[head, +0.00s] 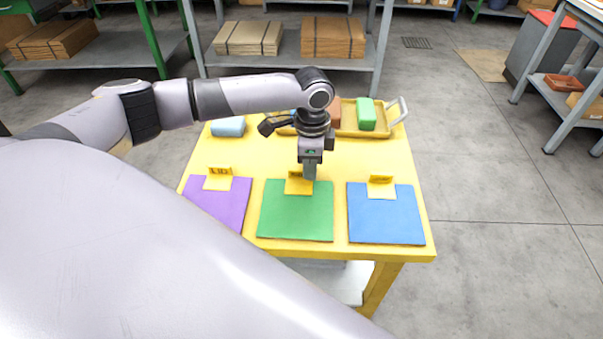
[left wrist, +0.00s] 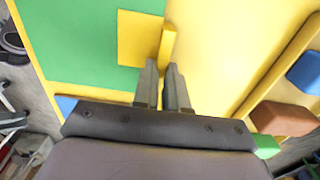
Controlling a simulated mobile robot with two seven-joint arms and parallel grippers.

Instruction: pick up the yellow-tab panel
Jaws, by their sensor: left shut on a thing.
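Three flat panels lie in a row on the yellow table: a purple panel (head: 222,205), a green panel (head: 296,217) and a blue panel (head: 386,222). Each has a yellow tab with an upright part at its far edge. My left gripper (head: 309,177) points down at the tab (head: 297,187) of the green panel and partly hides it. In the left wrist view, my left gripper (left wrist: 165,70) is shut on the upright part of this yellow tab (left wrist: 167,42), beside the green panel (left wrist: 75,45). The green panel appears flat on the table. My right gripper is not in view.
Behind the panels, a yellow tray (head: 346,130) with a pale handle holds a green block (head: 366,114) and a brown block (head: 334,110). A light blue roll (head: 228,126) lies at the table's far left. The table (head: 356,160) is clear between tray and panels.

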